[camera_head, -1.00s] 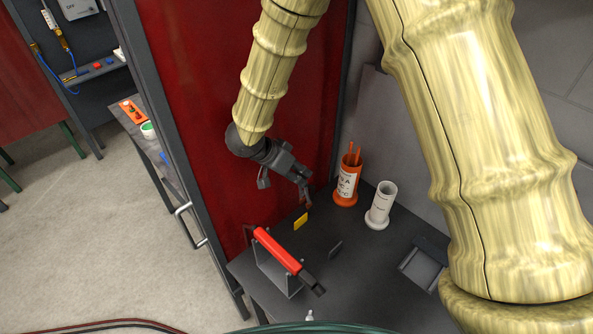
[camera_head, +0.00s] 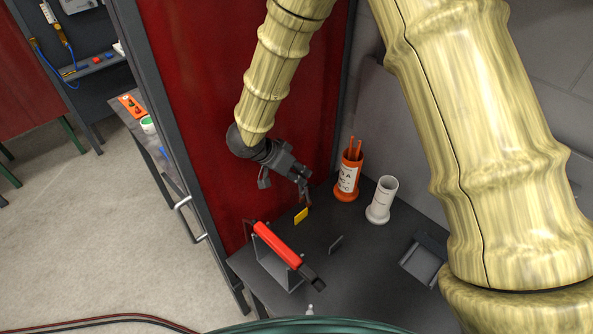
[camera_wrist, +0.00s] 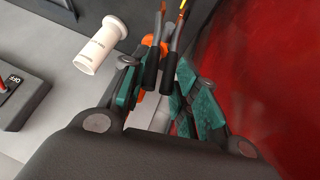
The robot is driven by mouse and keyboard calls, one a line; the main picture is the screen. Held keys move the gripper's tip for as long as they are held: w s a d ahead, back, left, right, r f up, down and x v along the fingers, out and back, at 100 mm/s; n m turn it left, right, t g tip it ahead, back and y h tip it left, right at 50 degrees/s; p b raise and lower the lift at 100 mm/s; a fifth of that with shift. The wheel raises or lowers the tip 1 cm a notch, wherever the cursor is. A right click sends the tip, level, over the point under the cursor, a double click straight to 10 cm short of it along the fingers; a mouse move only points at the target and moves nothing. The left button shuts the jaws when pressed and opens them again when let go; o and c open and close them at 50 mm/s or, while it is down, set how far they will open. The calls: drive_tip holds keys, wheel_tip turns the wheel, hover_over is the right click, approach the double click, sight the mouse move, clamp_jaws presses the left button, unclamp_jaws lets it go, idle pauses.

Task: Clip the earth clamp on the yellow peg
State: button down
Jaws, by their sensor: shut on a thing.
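My gripper (camera_head: 304,192) points down over the bench beside the red curtain. In the wrist view my gripper (camera_wrist: 155,85) has teal pads either side of the black handles of a plier-like tool (camera_wrist: 152,68), which appears to be the earth clamp. It is shut on these handles. The clamp's metal arms run towards the top edge, where its jaws are cut off. A small yellow piece (camera_head: 301,215), perhaps the yellow peg, stands on the bench just below my gripper in the head view. Whether the clamp touches it cannot be told.
An orange holder (camera_head: 346,184) with orange rods and a white holder (camera_head: 381,203) stand right of my gripper. A red-handled tool (camera_head: 277,243) rests on a stand in front. A grey tray (camera_head: 420,268) lies at right. The red curtain (camera_head: 205,110) is close on the left.

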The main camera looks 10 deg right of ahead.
wheel_tip(320, 180, down, 8)
drive_tip(key=b, duration=0.2)
drive_tip(key=shift+r, duration=0.25)
idle(1.2)
drive_tip(key=shift+f, duration=0.1)
idle(0.7)
drive_tip(key=c, duration=1.7)
unclamp_jaws()
drive_tip(key=o, duration=0.4)
drive_tip(key=shift+c, duration=0.2)
